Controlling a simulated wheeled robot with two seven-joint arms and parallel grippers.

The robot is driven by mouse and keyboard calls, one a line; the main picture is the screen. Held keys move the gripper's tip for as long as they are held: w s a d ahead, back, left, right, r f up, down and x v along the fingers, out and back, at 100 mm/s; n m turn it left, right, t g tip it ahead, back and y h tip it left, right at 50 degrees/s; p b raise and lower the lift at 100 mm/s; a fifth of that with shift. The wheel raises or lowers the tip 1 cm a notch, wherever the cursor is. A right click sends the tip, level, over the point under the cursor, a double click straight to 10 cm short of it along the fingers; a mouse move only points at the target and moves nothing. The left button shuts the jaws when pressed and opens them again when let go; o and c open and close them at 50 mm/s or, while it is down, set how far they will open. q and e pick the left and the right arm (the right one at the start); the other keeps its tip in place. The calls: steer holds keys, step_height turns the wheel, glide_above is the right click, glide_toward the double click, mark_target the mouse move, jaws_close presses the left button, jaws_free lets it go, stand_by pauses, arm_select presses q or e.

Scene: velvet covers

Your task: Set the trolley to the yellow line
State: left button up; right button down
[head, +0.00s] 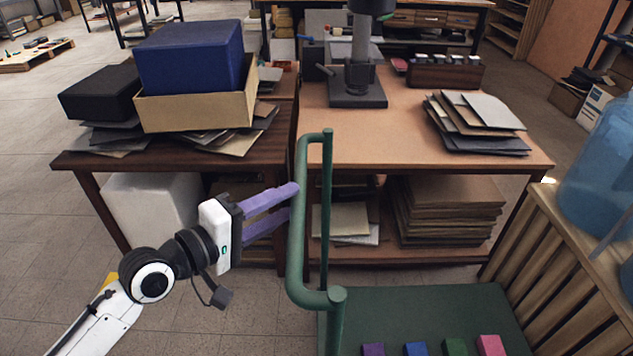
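The trolley has a green deck (400,302) at the bottom right and a green tubular handle (296,245) on its left side. The handle's bar runs away from me between two posts. My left gripper (294,202) comes in from the left with two purple fingers spread apart. Its fingertips are at the left side of the handle bar, and the upper tip overlaps the bar in the picture. I cannot tell whether they touch it. My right gripper is not in view.
Several coloured blocks, including a pink one (490,345), stand on the deck. A wooden slatted crate (540,262) with blue bottles (603,160) is at the right. A dark table (180,160) and a lighter bench (400,150) stand behind. Bare floor (40,215) lies left.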

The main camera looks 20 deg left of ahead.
arm_select(q)
steer(key=x, duration=0.8)
steer(key=shift+d, duration=0.15)
steer(key=shift+w, duration=0.1)
jaws_close()
